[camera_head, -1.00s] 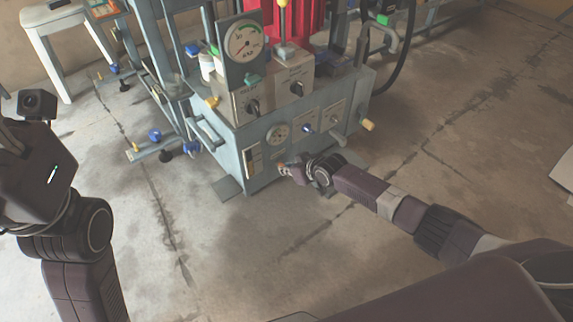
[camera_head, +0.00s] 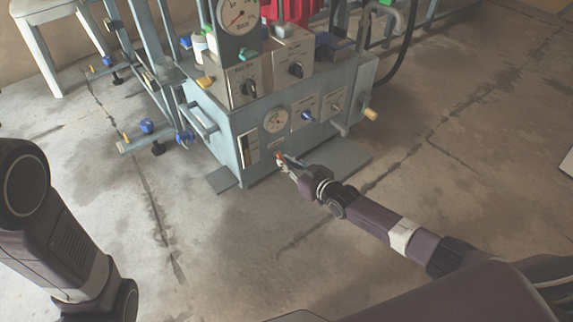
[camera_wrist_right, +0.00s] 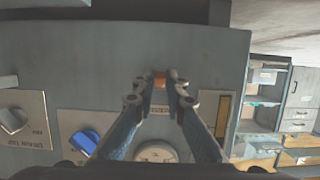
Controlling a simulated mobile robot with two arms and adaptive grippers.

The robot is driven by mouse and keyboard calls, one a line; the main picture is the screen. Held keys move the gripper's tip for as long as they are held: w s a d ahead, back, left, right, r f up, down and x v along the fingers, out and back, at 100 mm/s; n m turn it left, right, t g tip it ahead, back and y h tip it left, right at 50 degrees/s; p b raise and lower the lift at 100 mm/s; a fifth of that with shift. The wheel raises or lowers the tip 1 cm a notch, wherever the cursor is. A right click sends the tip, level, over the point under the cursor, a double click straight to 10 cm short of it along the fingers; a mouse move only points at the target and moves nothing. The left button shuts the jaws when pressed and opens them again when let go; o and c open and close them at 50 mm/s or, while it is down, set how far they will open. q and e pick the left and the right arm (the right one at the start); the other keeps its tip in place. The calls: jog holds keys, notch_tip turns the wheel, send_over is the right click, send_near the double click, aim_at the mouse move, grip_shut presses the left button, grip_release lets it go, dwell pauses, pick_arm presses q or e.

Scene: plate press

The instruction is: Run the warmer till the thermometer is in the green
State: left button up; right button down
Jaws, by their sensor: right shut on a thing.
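The press's grey-blue front panel (camera_head: 268,146) faces me. A small orange-red knob or switch (camera_wrist_right: 160,79) sits on it; its label is too small to read. My right gripper (camera_head: 281,161) is at this panel, and in the right wrist view (camera_wrist_right: 160,92) its fingertips are shut on the orange-red piece. A narrow upright strip gauge, seemingly the thermometer (camera_head: 245,149), is left of the gripper; it also shows in the wrist view (camera_wrist_right: 222,115). Its reading and any green band are too small to tell. Only my left arm's links show; its gripper is out of frame.
A round dial (camera_head: 275,120), a blue knob (camera_head: 307,115) and a grey knob (camera_head: 337,107) are on the same panel. A large pressure gauge (camera_head: 238,15) stands above. A yellow-tipped lever (camera_head: 370,114) sticks out at the right. The floor in front is clear.

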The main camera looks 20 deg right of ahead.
dwell(0.3)
jog(key=c, duration=2)
grip_release()
jog(key=shift+o, duration=0.2)
jog(key=v, duration=1.2)
